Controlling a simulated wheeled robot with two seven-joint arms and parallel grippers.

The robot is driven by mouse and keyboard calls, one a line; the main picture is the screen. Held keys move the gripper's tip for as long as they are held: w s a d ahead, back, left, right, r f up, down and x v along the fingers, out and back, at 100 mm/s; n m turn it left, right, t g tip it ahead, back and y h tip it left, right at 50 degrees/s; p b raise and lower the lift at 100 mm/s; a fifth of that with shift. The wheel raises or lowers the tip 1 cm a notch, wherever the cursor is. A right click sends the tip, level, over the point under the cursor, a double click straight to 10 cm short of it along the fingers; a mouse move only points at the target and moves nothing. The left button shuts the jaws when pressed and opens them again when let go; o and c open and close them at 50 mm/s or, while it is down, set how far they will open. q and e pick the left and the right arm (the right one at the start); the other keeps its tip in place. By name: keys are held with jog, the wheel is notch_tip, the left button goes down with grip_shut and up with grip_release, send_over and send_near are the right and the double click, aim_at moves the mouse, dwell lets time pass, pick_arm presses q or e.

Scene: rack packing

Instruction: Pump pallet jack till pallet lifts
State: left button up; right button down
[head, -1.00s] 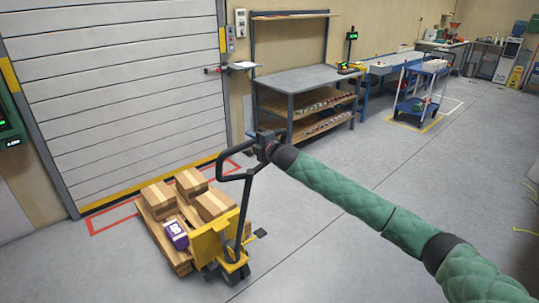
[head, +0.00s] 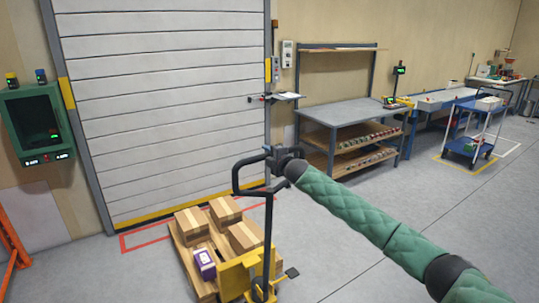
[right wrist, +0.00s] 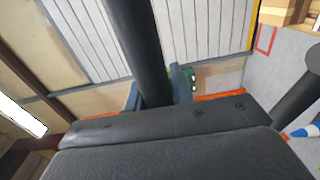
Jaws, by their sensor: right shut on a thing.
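The yellow pallet jack (head: 236,277) stands on the floor at the lower middle of the head view, with its dark handle (head: 236,178) upright above it. My right gripper (head: 272,158) is shut on the top of the handle loop, at its right side. In the right wrist view a thick dark bar of the handle (right wrist: 140,50) runs up between the fingers. The wooden pallet (head: 187,262) sits over the jack's forks and carries several cardboard boxes (head: 192,226) and a purple box (head: 205,264). The gap under the pallet is too small to judge. My left gripper is out of view.
A closed roller door (head: 165,110) is behind the pallet, with a red floor outline (head: 140,244). A workbench with shelves (head: 345,112) and a blue cart (head: 470,145) stand to the right. Open floor lies at the right front.

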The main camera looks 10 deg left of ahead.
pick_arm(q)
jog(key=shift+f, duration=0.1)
pick_arm(e)
jog(key=shift+f, duration=0.85)
jog(key=c, duration=1.3)
grip_release()
jog(key=shift+o, duration=0.5)
jog(key=shift+w+a+f, duration=0.1)
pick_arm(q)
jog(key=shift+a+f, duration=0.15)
pick_arm(e)
jog(key=shift+r, duration=0.35)
pick_arm(q)
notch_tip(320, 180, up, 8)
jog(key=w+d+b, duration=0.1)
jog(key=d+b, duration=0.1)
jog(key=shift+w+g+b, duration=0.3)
jog(key=shift+b, duration=0.05)
pick_arm(e)
jog(key=v, duration=0.7)
jog(key=shift+s+d, duration=0.25)
jog(key=shift+s, duration=0.05)
